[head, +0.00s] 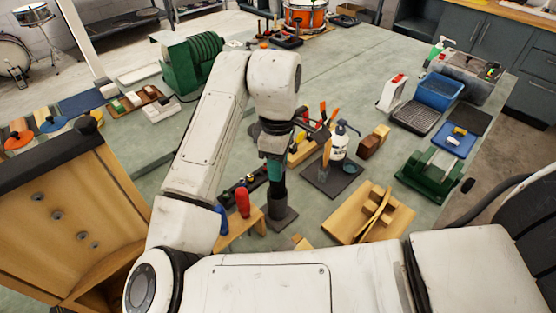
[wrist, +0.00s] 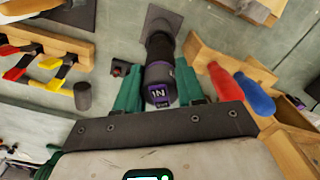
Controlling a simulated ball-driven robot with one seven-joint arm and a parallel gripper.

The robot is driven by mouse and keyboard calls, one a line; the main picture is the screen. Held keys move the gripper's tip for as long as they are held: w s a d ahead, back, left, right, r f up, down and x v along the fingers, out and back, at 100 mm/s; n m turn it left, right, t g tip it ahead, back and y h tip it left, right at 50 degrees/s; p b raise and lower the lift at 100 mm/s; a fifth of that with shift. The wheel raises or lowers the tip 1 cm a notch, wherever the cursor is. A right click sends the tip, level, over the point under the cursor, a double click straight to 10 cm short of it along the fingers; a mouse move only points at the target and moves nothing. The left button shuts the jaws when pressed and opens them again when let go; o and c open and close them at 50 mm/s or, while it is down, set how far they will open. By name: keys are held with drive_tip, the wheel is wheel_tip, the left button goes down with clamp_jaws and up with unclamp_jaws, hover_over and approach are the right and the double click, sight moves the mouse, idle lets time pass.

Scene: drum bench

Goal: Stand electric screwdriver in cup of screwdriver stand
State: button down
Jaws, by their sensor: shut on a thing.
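The electric screwdriver (wrist: 159,82), black with purple trim, is between the two teal fingers of my gripper (wrist: 159,76), which is shut on it. In the head view my gripper (head: 274,167) points down above the screwdriver stand (head: 284,218), a dark cup on a square grey base. The stand's base plate also shows in the wrist view (wrist: 158,20), beyond the screwdriver's far end. The screwdriver looks upright and in line with the cup. Its lower end merges with the dark cup, so I cannot tell how deep it sits or whether it touches the bottom.
A wooden rack with red and blue handled tools (head: 243,203) stands close to the left of the stand. A grey mat with a white pump bottle (head: 339,143) is to the right behind it. A wooden block tray (head: 358,222) lies at right.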

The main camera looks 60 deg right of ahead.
drive_tip(key=c, duration=0.6)
unclamp_jaws()
drive_tip(key=shift+r, duration=0.15)
wheel_tip(320, 180, up, 11)
drive_tip(key=shift+f+p, duration=0.2)
drive_tip(key=shift+p, duration=0.1)
idle(0.5)
